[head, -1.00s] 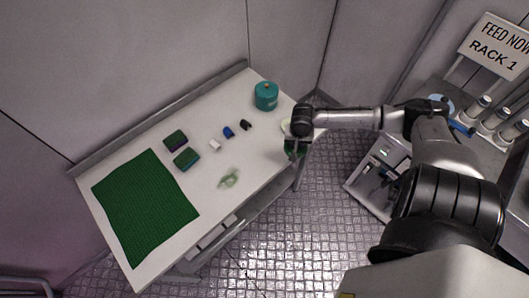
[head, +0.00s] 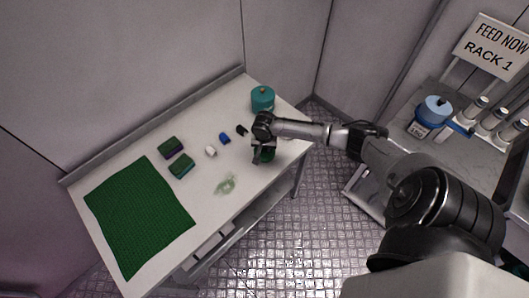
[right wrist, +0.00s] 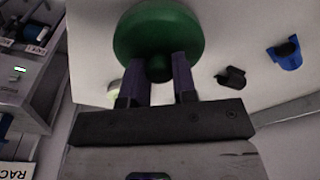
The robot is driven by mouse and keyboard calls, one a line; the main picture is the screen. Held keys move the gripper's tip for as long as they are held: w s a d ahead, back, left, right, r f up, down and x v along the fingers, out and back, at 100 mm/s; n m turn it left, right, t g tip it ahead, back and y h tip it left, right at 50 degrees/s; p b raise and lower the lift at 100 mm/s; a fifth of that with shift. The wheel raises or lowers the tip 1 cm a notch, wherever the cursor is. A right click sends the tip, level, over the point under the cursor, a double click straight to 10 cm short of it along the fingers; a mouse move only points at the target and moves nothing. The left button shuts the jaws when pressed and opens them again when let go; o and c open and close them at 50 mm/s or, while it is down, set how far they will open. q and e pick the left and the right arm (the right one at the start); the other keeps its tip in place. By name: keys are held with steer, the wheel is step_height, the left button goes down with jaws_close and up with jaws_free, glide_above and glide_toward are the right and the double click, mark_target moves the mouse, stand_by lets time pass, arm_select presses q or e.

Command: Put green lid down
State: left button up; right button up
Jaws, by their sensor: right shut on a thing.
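The green lid (right wrist: 158,28) is a round disc with a small knob, and my right gripper (right wrist: 158,72) is shut on that knob. In the head view the right gripper (head: 258,158) is over the right part of the white table (head: 225,205), with the lid (head: 268,155) partly hidden behind it. I cannot tell whether the lid touches the tabletop. My left gripper is not in view.
A teal canister (head: 262,99) stands at the table's back right.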

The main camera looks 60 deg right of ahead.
mark_target(265, 152)
step_height(265, 152, down, 3)
steer(key=shift+f+b, duration=0.3)
steer(key=shift+f, duration=0.2)
steer(key=shift+f, duration=0.2)
steer(key=o, duration=0.9)
steer(key=shift+r, duration=0.1)
